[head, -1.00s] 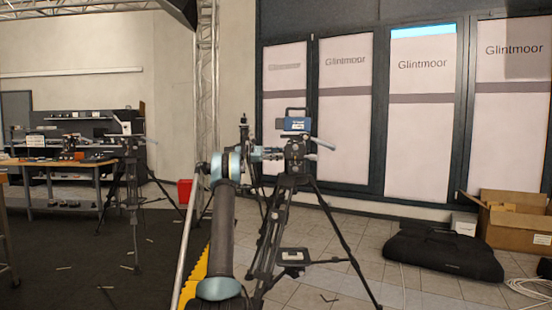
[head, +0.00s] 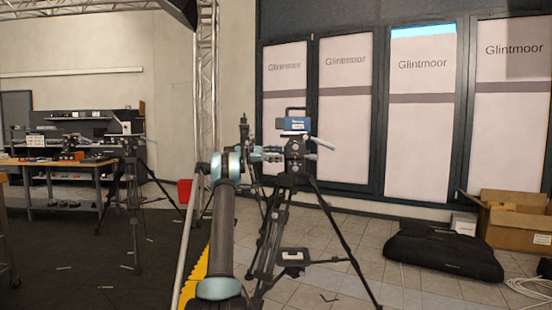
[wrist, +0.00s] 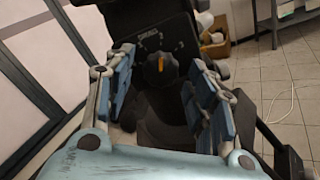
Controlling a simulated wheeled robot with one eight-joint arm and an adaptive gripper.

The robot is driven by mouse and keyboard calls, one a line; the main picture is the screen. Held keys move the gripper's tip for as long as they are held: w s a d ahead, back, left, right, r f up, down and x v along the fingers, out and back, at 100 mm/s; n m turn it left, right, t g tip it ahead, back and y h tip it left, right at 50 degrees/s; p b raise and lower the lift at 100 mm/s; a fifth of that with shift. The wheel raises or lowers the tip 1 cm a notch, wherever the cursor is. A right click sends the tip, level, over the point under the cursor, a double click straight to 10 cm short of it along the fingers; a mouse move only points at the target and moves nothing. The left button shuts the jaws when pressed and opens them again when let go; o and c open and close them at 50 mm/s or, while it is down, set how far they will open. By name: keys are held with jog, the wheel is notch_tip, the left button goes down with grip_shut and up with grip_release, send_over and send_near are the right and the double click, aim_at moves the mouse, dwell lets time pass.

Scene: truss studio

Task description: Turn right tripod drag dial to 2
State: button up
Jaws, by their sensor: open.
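The right tripod (head: 297,180) stands on the tiles in the head view, with a blue camera (head: 296,125) on its head. In the head view my gripper (head: 272,154) is beside the tripod head, and the dial cannot be made out there.
Another tripod (head: 131,175) stands at the left, near a workbench (head: 65,162). A red bin (head: 185,191) stands behind my arm. A black bag (head: 443,252) and a cardboard box (head: 515,222) lie at the right.

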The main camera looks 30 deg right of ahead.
jog(key=v, duration=1.2)
jog(key=shift+f, duration=0.1)
